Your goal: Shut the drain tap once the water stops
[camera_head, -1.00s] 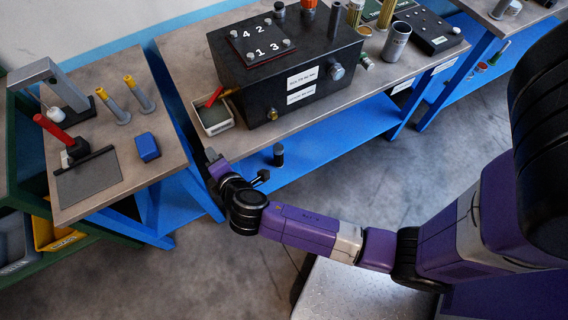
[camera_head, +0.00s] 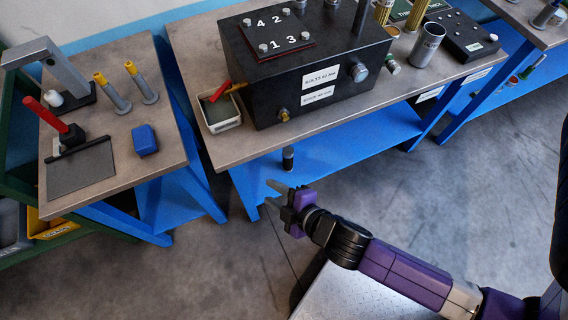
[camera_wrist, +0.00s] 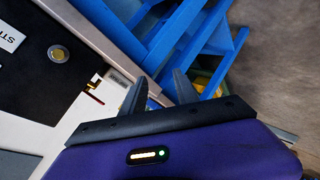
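The drain tap (camera_head: 236,87), brass with a red lever, juts from the left end of a black tank (camera_head: 330,80). Its lever slants outward over a small white tray (camera_head: 223,119). In the wrist view the tap (camera_wrist: 96,87) shows small, left of my fingers. I cannot make out any running water. My gripper (camera_head: 272,196) is open and empty, in front of and below the bench edge, apart from the tap. In the wrist view its two fingers (camera_wrist: 158,92) stand apart with nothing between them.
A brass plug (camera_head: 284,114) sits low on the tank's front. The tank stands on a bench (camera_head: 300,140) with a blue lower shelf (camera_head: 330,150) holding a dark cylinder. A second bench (camera_head: 110,185) on the left carries a red-handled tool and a blue block (camera_head: 145,140).

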